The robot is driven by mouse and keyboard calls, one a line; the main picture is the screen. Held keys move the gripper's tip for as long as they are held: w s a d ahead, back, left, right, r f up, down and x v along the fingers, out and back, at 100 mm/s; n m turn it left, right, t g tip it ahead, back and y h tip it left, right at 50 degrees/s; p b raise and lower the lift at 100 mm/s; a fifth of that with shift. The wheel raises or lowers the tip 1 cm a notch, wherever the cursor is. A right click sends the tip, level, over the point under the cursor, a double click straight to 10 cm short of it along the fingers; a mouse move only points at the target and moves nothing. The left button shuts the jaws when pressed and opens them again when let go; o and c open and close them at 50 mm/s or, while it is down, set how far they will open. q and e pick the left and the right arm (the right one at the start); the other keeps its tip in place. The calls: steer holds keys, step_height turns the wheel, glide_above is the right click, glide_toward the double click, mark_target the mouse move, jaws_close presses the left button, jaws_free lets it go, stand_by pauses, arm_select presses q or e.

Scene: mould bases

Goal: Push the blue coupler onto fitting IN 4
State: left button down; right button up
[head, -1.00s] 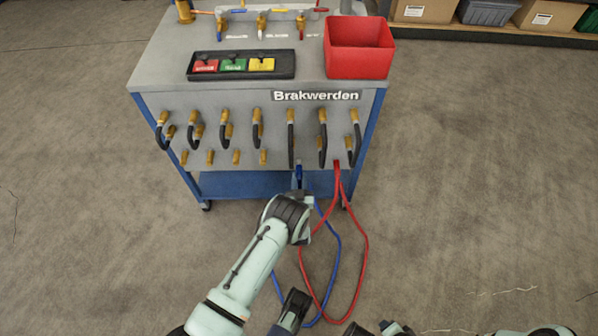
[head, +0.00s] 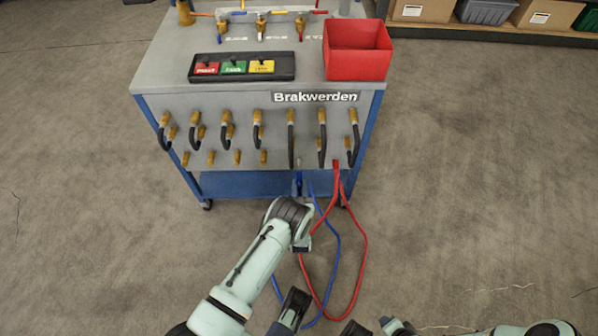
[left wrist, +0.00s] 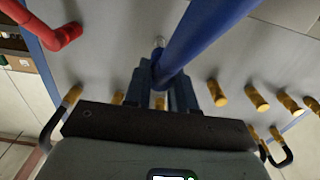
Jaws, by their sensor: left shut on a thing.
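The blue coupler (head: 298,181) hangs just below the front panel of the trolley, under the lower part of the fitting rows. My left gripper (left wrist: 160,85) is shut on the blue coupler, which shows in the left wrist view with its thick blue body (left wrist: 190,38) between the fingers. A small silver tip (left wrist: 159,41) shows beyond it, near the panel. In the head view my wrist partly hides the left gripper. Brass fittings (head: 263,157) line the panel's lower row. I cannot read which is IN 4, nor tell whether the coupler touches one. My right gripper is not clearly seen.
A red coupler (head: 336,166) with a looping red hose (head: 366,245) is on the panel to the right; a blue hose (head: 337,250) loops beside it. Black hose loops (head: 291,140) hang above. A red bin (head: 358,50) stands on top. Floor on both sides is clear.

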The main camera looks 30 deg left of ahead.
arm_select(q)
steer(key=shift+p+v, duration=0.75)
steer(key=shift+v, duration=0.9)
steer(key=shift+p+v, duration=0.4)
steer(key=shift+v, duration=0.95)
